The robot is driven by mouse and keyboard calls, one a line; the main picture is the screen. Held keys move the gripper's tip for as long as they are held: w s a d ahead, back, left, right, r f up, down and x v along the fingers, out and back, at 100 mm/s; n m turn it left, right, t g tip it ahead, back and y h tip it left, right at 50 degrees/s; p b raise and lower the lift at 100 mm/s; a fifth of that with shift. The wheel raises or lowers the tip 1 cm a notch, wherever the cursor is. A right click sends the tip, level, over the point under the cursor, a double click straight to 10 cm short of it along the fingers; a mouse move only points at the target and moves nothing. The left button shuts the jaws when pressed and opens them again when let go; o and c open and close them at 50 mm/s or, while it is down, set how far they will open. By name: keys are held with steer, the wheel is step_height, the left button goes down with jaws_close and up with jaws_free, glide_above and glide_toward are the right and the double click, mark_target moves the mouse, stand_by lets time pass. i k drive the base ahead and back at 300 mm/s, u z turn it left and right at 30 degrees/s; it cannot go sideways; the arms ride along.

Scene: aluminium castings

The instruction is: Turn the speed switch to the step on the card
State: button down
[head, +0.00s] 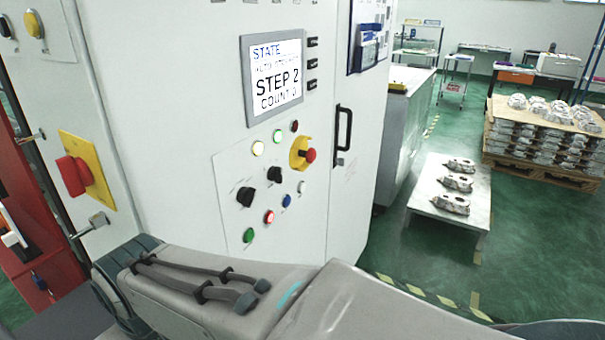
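Two black rotary switches sit on the white cabinet's control panel: an upper one (274,174) and a lower-left one (245,196). Their labels are too small to read, so I cannot tell which is the speed switch. The screen (274,80) above them reads "STATE", a blurred line, "STEP 2" and "COUNT 0". I cannot make out a step card; a blue holder (368,50) hangs on the cabinet at upper right, its content unreadable. My arm crosses the bottom of the view below the panel. My gripper is not in view.
Near the switches are a red emergency button (310,155) on a yellow base, a green button (248,235), a red button (269,217) and small lamps. A black door handle (343,130) juts out at right. A low table (426,203) with castings stands on the green floor.

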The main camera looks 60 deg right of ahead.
mark_target(274, 174)
steer(key=u, duration=1.05)
steer(key=k, duration=1.55)
steer(key=z, duration=2.45)
